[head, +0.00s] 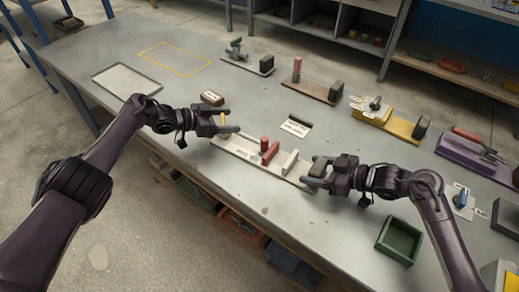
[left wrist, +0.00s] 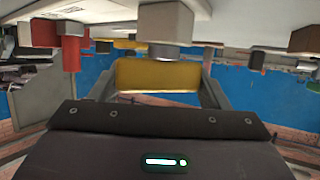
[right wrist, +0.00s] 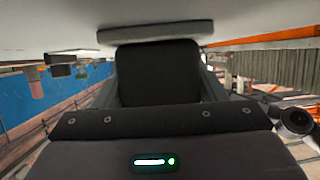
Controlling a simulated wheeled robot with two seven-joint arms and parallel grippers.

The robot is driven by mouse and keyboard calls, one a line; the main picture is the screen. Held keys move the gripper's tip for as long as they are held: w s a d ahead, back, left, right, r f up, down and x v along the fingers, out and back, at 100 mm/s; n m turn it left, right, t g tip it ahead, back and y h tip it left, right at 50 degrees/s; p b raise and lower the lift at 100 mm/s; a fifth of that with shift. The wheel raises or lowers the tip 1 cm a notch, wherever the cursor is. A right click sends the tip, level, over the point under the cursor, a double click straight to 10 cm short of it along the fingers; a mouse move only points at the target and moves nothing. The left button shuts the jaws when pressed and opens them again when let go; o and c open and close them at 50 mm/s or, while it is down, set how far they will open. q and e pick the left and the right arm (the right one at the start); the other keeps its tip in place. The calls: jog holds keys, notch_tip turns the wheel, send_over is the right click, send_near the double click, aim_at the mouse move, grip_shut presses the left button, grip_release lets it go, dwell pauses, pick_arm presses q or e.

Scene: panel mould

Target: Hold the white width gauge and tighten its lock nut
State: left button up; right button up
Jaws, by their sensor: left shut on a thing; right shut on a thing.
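The white width gauge (head: 238,151) lies on the grey table as a long pale strip. It carries a red post (head: 265,144), a red angled piece (head: 270,154) and a pale upright block (head: 290,162). My left gripper (head: 227,123) is at its left end, shut on a yellow lock nut piece (left wrist: 158,76), which sits by a grey cylinder in the left wrist view. My right gripper (head: 316,174) is at its right end, shut on a black end block (right wrist: 158,72). In the head view the fingers mostly hide that block.
Green (head: 236,52), brown (head: 314,90), yellow (head: 392,121) and purple (head: 470,155) fixtures stand behind. A brown block (head: 212,98) and a dark labelled block (head: 299,121) lie near the gauge. A green tray (head: 398,241) is at front right.

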pick_arm(q)
jog(key=shift+a+f+g, duration=0.15)
jog(key=shift+a+g, duration=0.15)
jog(key=shift+a, duration=0.4)
jog(key=shift+c, duration=0.2)
jog(key=shift+a, duration=0.1)
jog(key=c, duration=0.4)
jog(key=o, duration=1.4)
jog(key=shift+r, duration=0.2)
jog(key=v, duration=1.1)
jog(key=shift+s+a, duration=0.2)
jog(key=shift+a, duration=0.15)
jog(key=shift+r, duration=0.1)
jog(key=shift+c, duration=0.4)
